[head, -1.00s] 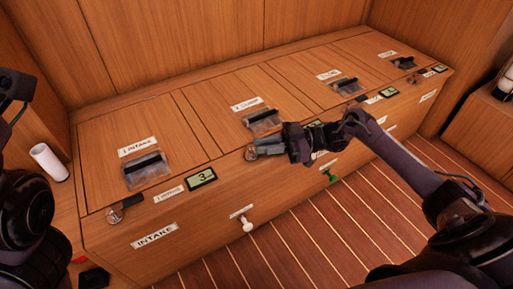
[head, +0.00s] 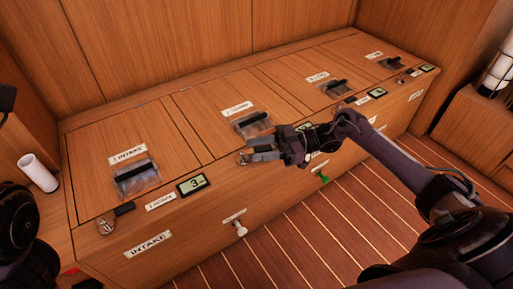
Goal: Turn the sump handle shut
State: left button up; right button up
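A long wooden locker bench has several lids. The second lid from the left carries a label that seems to read sump (head: 238,108) and a clear pocket with a black bar (head: 253,123). At its front edge a small round metal fitting (head: 243,158) shows just beyond my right gripper's fingertips. My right gripper (head: 256,150) reaches in from the right, its grey fingers low over this spot. The fingers cover any lever there, so I cannot tell whether they grip it. Only dark parts of my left arm show at the left edge.
The intake lid has a similar metal fitting with a dark lever (head: 124,209) and a display (head: 193,184) reading 3. A white knob (head: 240,229) and a green knob (head: 322,178) stick out of the front. A white cylinder (head: 38,173) stands left. The striped floor is clear.

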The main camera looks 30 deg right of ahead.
jog(key=v, duration=0.5)
jog(key=shift+s+d, duration=0.1)
jog(key=shift+d, duration=0.3)
jog(key=shift+s+d, duration=0.15)
jog(key=shift+d, duration=0.4)
